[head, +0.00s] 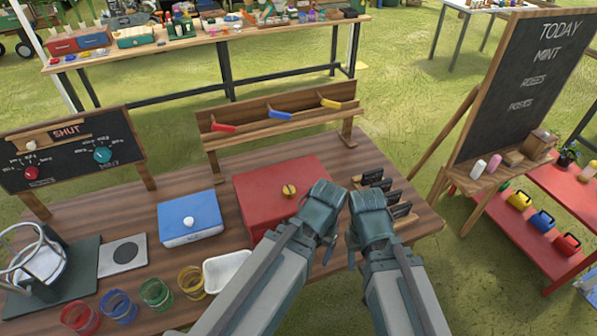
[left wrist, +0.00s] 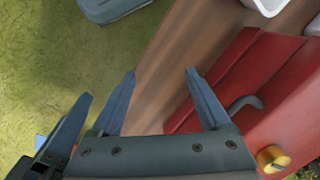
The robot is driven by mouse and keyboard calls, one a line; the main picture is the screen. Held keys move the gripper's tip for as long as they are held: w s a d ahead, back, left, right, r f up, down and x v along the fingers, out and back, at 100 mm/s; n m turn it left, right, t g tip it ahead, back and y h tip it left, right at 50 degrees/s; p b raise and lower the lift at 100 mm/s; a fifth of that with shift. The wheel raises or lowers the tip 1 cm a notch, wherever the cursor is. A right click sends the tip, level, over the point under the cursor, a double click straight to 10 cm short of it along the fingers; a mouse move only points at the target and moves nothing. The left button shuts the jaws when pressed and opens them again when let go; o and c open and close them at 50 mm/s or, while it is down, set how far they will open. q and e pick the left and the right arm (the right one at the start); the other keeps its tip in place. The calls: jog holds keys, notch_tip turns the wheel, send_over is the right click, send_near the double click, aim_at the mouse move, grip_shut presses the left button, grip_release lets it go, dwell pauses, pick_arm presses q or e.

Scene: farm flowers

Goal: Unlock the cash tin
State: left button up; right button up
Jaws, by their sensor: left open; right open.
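The red tin (head: 262,185), which looks like the cash tin, sits on the wooden table with a round brass knob (head: 289,190) on top. In the left wrist view the red tin (left wrist: 295,110) shows a grey handle (left wrist: 243,103) and the brass knob (left wrist: 272,158). My left gripper (head: 326,203) is by the tin's right side; its two fingers (left wrist: 160,90) are apart and empty. My right gripper (head: 369,210) is close beside it, in front of the black card rack, and looks empty; its fingers are mostly hidden in the head view.
A blue box (head: 190,217) with a white knob stands left of the red tin. A white tray (head: 227,271) and several coloured jars (head: 157,293) line the front. A black card rack (head: 400,211) is at right. A wooden rack (head: 277,123) stands behind.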

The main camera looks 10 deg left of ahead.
pick_arm(q)
notch_tip(320, 180, up, 7)
jog(key=w+a+n+p, duration=0.1)
jog(key=w+a+p, duration=0.15)
jog(key=p, duration=0.35)
notch_tip(320, 180, up, 14)
jog(key=n+h+p, duration=0.1)
jog(key=n+p, duration=1.3)
send_over(289, 189)
jog(key=shift+s+f+b, duration=0.1)
jog(key=shift+f+b, duration=0.1)
jog(key=shift+b, duration=0.2)
notch_tip(289, 189, down, 14)
jog(key=b, duration=1.3)
jog(key=shift+r+b, duration=0.2)
jog(key=shift+b, duration=0.1)
